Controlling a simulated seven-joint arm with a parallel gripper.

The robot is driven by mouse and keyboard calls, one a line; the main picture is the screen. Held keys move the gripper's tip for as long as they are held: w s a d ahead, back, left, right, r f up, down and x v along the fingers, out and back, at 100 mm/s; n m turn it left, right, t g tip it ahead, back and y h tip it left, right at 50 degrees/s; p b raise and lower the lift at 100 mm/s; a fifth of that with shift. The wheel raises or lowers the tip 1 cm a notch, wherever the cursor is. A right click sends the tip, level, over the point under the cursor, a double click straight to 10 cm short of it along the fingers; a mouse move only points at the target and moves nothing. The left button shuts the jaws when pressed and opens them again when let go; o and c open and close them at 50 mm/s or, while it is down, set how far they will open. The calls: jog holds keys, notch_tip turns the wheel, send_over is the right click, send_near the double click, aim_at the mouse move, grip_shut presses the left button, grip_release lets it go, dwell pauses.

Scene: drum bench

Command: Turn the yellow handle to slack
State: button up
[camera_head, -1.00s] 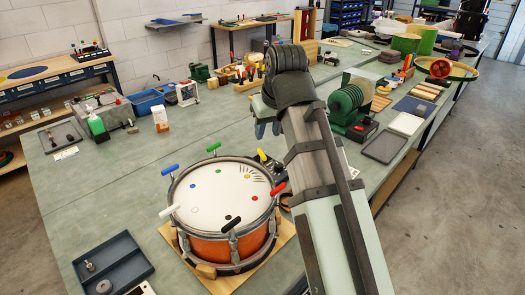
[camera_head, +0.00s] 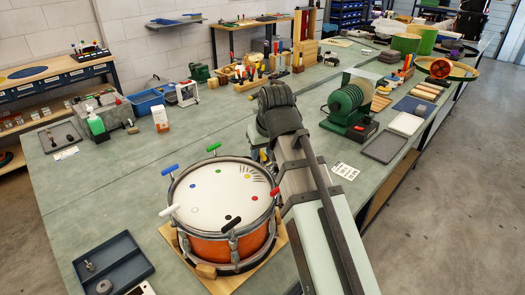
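An orange drum (camera_head: 209,246) with a white head stands on a wooden board on the bench. Coloured handles stick out around its rim: blue (camera_head: 169,169), green (camera_head: 214,147), red (camera_head: 275,192), white (camera_head: 169,210) and black (camera_head: 232,223). A small bit of the yellow handle (camera_head: 263,155) shows at the rim's back right, beside my arm. My gripper (camera_head: 258,148) is beside the yellow handle, mostly hidden behind my own arm. Its fingertips cannot be made out, nor whether they touch the handle.
A dark blue tray (camera_head: 113,265) with small metal parts lies front left of the drum. A green machine (camera_head: 348,108) stands behind my arm to the right. A white printed card (camera_head: 345,171) lies right of my arm. The bench left of the drum is clear.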

jog(key=shift+c, duration=0.4)
grip_shut()
jog(key=n, duration=0.2)
jog(key=n+g+y, duration=0.1)
jog(key=n, duration=0.1)
jog(key=shift+w+d+n+y, duration=0.1)
jog(key=shift+n+y, duration=0.2)
jog(key=shift+n, duration=0.1)
dwell(0.3)
jog(key=shift+o, duration=0.4)
grip_release()
